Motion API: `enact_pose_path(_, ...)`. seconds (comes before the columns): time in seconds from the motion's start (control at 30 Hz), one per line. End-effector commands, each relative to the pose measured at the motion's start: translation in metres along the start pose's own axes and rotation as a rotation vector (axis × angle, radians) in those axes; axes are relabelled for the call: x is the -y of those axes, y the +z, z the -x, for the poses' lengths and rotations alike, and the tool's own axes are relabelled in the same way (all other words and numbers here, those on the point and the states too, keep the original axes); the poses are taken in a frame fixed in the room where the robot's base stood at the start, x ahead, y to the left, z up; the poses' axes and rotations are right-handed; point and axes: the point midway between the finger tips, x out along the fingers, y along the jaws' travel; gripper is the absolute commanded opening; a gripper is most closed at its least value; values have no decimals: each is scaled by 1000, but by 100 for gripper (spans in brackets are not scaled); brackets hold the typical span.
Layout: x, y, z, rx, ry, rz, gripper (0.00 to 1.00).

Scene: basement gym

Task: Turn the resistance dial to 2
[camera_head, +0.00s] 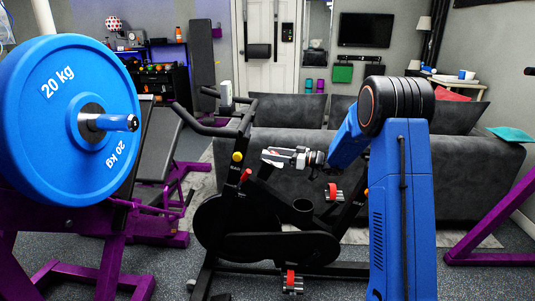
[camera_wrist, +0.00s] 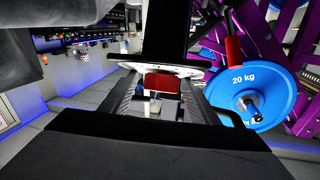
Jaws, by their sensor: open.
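The exercise bike (camera_head: 262,215) stands in the middle of the head view. A small red knob (camera_head: 246,174) sits on its frame just below a yellow knob (camera_head: 237,157); I cannot tell which is the resistance dial, and no numbers are readable. My gripper (camera_head: 268,156) points left, just right of and apart from these knobs. In the wrist view my gripper (camera_wrist: 158,92) is open, its fingers on either side of a red block-like part (camera_wrist: 162,83) with a pale disc edge behind it. I cannot tell whether the fingers touch it.
A blue 20 kg plate (camera_head: 70,95) on a purple rack fills the left of the head view; it also shows in the wrist view (camera_wrist: 240,85). A grey sofa (camera_head: 450,165) stands behind the bike. A weight bench (camera_head: 150,150) is at left.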

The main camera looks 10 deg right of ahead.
Motion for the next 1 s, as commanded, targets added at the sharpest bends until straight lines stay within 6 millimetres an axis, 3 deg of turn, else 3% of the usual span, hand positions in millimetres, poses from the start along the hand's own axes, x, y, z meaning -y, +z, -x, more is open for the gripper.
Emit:
enact_pose_path(0.2,0,0,-22,1,0,0,55)
enact_pose_path(0.57,-1,0,-25,0,2,0,55)
enact_pose_path(0.73,-1,0,-25,0,2,0,14)
enact_pose_path(1.0,-1,-1,-25,-1,20,-9,14)
